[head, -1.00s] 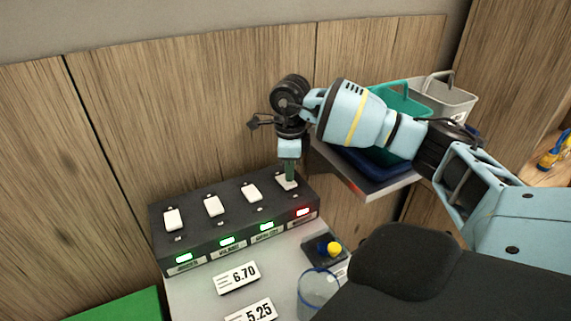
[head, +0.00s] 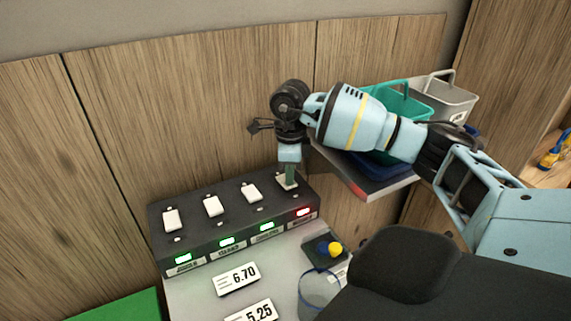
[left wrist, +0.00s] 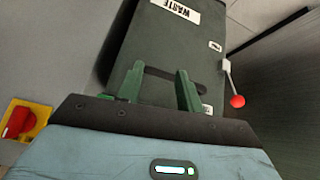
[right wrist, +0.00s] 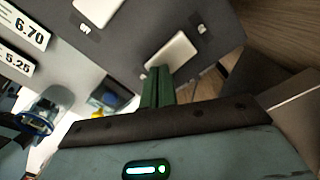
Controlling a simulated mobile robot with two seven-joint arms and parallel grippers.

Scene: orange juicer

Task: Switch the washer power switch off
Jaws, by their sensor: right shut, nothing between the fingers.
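A dark switch panel (head: 235,218) with a row of white rocker switches stands on the counter by the wooden wall. The rightmost switch (head: 281,183) has a red light (head: 303,211) below it; the other lights are green. The labels are too small to read. My right gripper (head: 290,180) is shut and empty, pointing down with its fingertips at the rightmost switch. In the right wrist view, the shut fingers (right wrist: 158,72) overlap this switch (right wrist: 172,57); contact is hard to tell. My left gripper (left wrist: 161,80) shows only in the left wrist view, open, before a dark waste bin (left wrist: 170,40).
A shelf (head: 372,187) with a teal basket (head: 405,104) and a grey basket (head: 443,98) is right of the panel, under my right arm. Price cards (head: 237,278), a yellow knob (head: 335,249) and a clear container (head: 318,292) are in front of the panel.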

